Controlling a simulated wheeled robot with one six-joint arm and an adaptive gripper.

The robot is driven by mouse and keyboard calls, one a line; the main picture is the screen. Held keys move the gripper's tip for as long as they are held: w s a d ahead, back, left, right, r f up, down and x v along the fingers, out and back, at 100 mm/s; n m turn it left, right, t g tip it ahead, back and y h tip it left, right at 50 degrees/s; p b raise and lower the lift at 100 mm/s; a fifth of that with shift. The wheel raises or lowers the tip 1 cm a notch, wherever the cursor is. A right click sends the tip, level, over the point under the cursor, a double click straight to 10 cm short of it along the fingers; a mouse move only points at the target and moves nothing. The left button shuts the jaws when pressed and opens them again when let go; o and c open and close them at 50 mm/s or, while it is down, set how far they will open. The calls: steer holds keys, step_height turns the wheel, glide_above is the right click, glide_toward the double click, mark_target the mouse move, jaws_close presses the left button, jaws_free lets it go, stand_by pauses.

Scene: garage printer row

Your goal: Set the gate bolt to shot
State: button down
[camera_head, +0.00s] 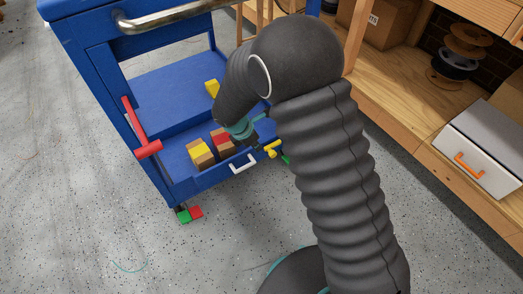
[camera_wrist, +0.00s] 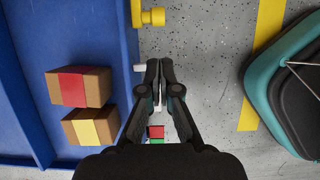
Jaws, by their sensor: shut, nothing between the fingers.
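The blue cart (camera_head: 110,75) has a low tray whose front wall carries a white U-shaped handle (camera_head: 243,163) and a yellow knob-like piece (camera_head: 271,149). The yellow piece also shows in the wrist view (camera_wrist: 152,17), sticking out from the blue edge. No part is clearly recognisable as the gate bolt; the yellow piece may belong to it. My gripper (camera_wrist: 160,64) is shut and empty, just outside the tray edge. In the wrist view its fingers overlap the white handle (camera_wrist: 140,68) and hide most of it; contact cannot be told. The yellow piece is beyond the fingertips.
Boxes with red (camera_wrist: 73,89) and yellow (camera_wrist: 87,127) bands lie in the tray. A red handle (camera_head: 148,149) juts from the cart's left side. Red (camera_head: 196,211) and green (camera_head: 184,216) pieces sit low by a wheel.

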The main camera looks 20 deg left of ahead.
steer(key=x, duration=0.9)
steer(key=shift+b, duration=0.4)
steer(key=shift+w+d+f, duration=0.1)
steer(key=shift+d, duration=0.05)
